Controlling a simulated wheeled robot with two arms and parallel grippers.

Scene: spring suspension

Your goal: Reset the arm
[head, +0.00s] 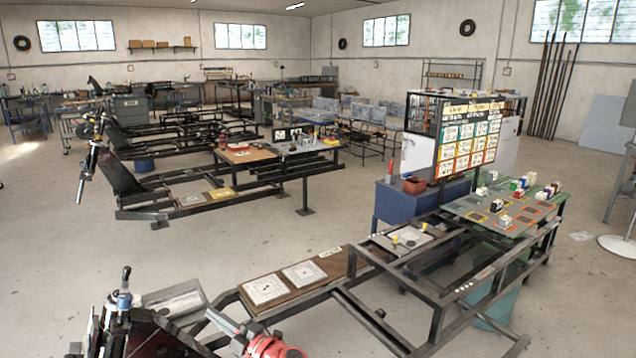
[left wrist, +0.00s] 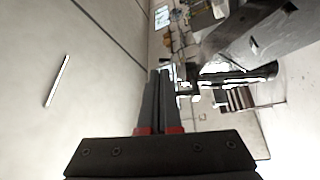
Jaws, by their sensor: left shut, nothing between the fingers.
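My left gripper (head: 213,316) shows at the bottom of the head view, left of centre, with grey fingers and red parts behind them. Its fingers point up and to the left, beside the near metal frame. In the left wrist view the two dark fingers (left wrist: 160,78) lie together with nothing between them. The gripper is shut and empty. The rest of the left arm is mostly cut off by the lower edge. My right gripper is in neither view.
A long dark metal frame (head: 433,307) runs to the right, carrying a brown board (head: 308,272) with white plates. A green worktop (head: 470,208) with several small blocks, a blue cabinet (head: 402,204) and a poster board (head: 467,147) stand beyond. Open floor (head: 280,228) lies behind the frame.

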